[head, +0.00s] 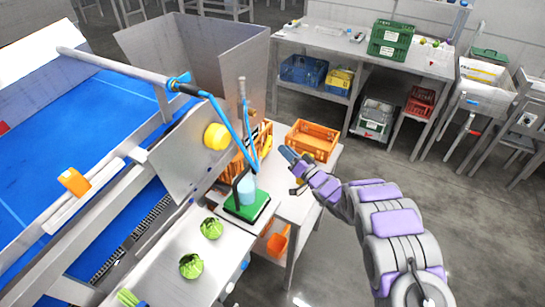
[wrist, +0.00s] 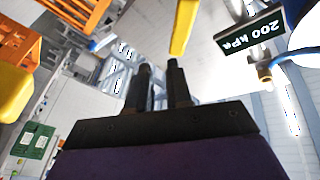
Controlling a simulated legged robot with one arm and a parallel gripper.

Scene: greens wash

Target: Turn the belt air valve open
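My gripper (head: 291,170) reaches in from the right, above the edge of the steel table. In the wrist view its two dark fingers (wrist: 160,68) stand apart with a narrow, empty gap. A yellow bar (wrist: 183,26), which looks like a valve lever, lies just beyond the fingertips, apart from them. A dark display reading 200 kPa (wrist: 250,42) is to its right, with a brass fitting (wrist: 264,74) and blue tube below it. In the head view a small yellow part (head: 301,182) shows beside my gripper, partly hidden. The valve body is not clearly visible.
An orange crate (head: 313,140) stands behind my gripper. Two green heads (head: 211,228) lie on the steel counter. Floor at right is clear.

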